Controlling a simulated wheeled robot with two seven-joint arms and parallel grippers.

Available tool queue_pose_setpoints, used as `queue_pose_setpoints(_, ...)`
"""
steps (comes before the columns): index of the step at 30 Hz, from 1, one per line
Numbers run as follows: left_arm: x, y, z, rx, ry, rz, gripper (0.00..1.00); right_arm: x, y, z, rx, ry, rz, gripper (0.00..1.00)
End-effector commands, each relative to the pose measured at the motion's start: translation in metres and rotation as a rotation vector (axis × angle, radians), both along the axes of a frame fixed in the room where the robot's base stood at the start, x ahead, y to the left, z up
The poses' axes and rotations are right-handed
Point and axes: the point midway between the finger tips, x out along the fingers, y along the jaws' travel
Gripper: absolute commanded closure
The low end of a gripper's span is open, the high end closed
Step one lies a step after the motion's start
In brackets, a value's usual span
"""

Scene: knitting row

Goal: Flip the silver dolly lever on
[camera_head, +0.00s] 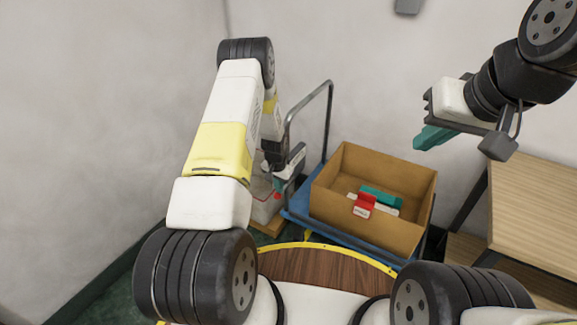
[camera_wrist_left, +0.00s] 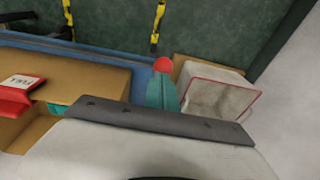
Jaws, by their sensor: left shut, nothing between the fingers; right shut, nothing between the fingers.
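The dolly (camera_head: 293,208) has a blue deck and a grey tubular handle (camera_head: 331,115). It stands by the wall and carries an open cardboard box (camera_head: 330,208). A small red knob (camera_wrist_left: 163,65) shows at the dolly's edge, right at the tip of my left gripper (camera_wrist_left: 163,92); touching or apart cannot be told. In the head view my left gripper (camera_head: 280,184) points down beside the dolly handle, its teal fingers shut and empty. No silver lever shaft can be made out; the gripper may hide it. My right gripper (camera_head: 433,137) is shut and empty, raised above the box's right side.
A white container with a red rim (camera_wrist_left: 218,94) stands close beside my left gripper. Red, white and teal items (camera_head: 364,205) lie in the box. A wooden shelf (camera_head: 535,205) stands at the right. Walls close off the back and left.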

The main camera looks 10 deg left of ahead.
Motion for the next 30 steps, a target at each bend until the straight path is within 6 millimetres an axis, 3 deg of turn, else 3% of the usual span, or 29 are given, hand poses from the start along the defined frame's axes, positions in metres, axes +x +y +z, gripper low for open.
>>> queue_pose_setpoints(13,-0.001,0.000,-0.002,0.000,0.001,0.000,1.00,0.000,0.000,0.000,0.000,0.000,0.000,1.00)
queue_pose_setpoints(24,-0.006,0.002,-0.017,0.001,0.002,0.000,1.00,0.000,0.000,0.000,0.000,0.000,0.000,1.00)
queue_pose_setpoints(30,-0.011,0.004,-0.031,-0.070,-0.182,0.005,1.00,0.000,0.000,0.000,0.000,0.000,0.000,1.00)
